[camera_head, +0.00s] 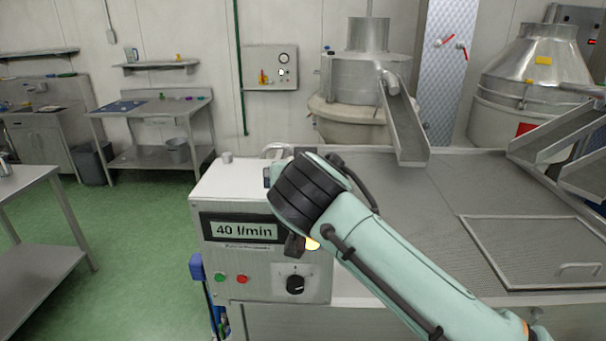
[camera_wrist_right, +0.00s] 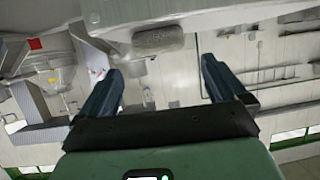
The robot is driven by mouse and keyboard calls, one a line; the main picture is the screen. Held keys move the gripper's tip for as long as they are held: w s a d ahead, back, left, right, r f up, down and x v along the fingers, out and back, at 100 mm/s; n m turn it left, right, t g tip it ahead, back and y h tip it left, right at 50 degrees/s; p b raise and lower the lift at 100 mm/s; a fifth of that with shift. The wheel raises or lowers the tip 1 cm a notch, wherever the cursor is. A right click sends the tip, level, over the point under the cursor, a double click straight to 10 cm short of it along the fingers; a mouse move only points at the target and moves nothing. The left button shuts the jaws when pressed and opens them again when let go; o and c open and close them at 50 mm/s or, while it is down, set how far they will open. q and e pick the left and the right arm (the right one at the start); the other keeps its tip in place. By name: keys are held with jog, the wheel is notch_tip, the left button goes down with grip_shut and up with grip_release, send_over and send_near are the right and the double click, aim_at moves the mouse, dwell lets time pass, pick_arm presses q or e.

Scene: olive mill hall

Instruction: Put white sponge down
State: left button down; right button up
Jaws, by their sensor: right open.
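My right arm reaches in from the lower right in the head view, and its dark wrist is in front of the white control box (camera_head: 262,270). The wrist hides the right gripper's fingers there. In the right wrist view my right gripper (camera_wrist_right: 161,68) is open, its two dark fingers spread with nothing between them. A pale grey block with rounded corners, which looks like the white sponge (camera_wrist_right: 158,38), lies against a whitish surface beyond the fingertips, apart from them. I cannot make out the sponge in the head view. My left gripper is not in view.
The control box has a "40 l/min" display (camera_head: 240,231), buttons and a black dial (camera_head: 295,284). A small metal cylinder (camera_head: 227,157) stands at its back left. A perforated metal deck (camera_head: 420,190) extends right, with a chute (camera_head: 405,125) above.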

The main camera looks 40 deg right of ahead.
jog(key=v, duration=0.4)
jog(key=shift+s+a+r, duration=0.2)
jog(key=shift+s+a, duration=0.05)
dwell(0.3)
